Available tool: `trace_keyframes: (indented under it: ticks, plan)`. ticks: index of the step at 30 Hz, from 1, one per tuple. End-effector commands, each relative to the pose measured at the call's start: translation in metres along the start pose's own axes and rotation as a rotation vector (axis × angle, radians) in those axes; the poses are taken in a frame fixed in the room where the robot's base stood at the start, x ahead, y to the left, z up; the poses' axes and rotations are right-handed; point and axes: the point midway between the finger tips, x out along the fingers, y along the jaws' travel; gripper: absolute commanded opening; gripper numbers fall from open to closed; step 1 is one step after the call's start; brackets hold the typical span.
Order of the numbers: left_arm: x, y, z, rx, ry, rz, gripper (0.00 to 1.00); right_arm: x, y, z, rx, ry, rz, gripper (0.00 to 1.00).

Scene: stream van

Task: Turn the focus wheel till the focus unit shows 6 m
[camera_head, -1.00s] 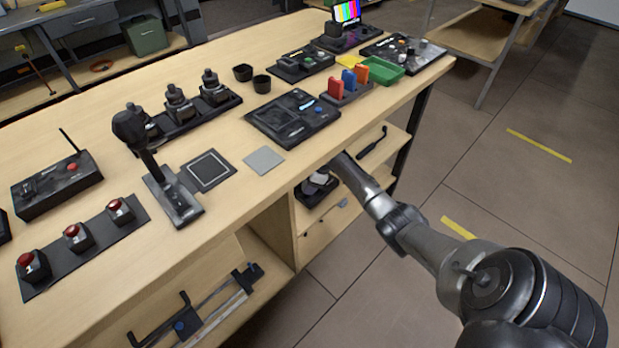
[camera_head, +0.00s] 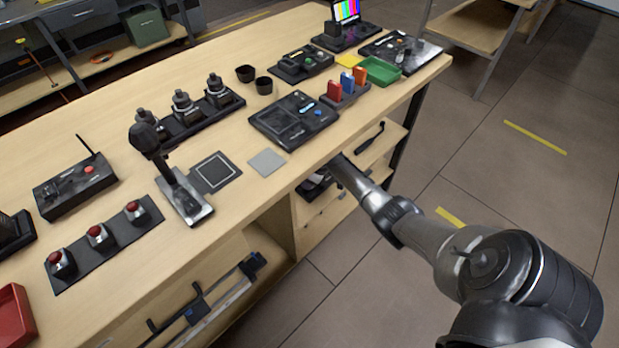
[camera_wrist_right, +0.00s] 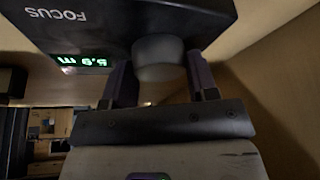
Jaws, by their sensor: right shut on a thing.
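The focus unit (camera_wrist_right: 110,22) is a dark box marked FOCUS, seen upside down in the right wrist view. Its green display (camera_wrist_right: 82,61) appears to read 5.9 m. The focus wheel (camera_wrist_right: 158,52) is a grey round knob on the unit. My right gripper (camera_wrist_right: 160,80) is shut on the wheel, one finger on each side of it. In the head view my right arm reaches into the shelf space under the worktop, and its gripper is hidden there. My left gripper is in neither view.
The wooden worktop (camera_head: 245,205) above my arm carries a lever unit (camera_head: 180,195), red push buttons (camera_head: 98,236), several joysticks and a control panel (camera_head: 295,120). A rail-like device (camera_head: 215,305) lies in the lower left shelf. The floor at right is open.

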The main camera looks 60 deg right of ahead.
Motion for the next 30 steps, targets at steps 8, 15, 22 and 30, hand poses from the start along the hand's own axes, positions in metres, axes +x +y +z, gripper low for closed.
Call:
trace_keyframes:
  ticks: [8,15,22,30]
  plan:
    - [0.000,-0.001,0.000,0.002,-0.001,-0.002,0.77,0.000,0.000,0.001,0.000,-0.001,0.000,0.63]
    - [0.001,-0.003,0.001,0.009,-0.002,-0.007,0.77,0.000,0.000,0.000,-0.001,0.000,0.000,0.77]
    - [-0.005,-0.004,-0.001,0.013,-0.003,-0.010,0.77,-0.009,0.000,-0.001,-0.002,0.000,0.001,0.77]
    - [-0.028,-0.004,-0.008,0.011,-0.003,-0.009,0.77,-0.049,0.001,-0.001,-0.002,-0.001,0.001,0.77]
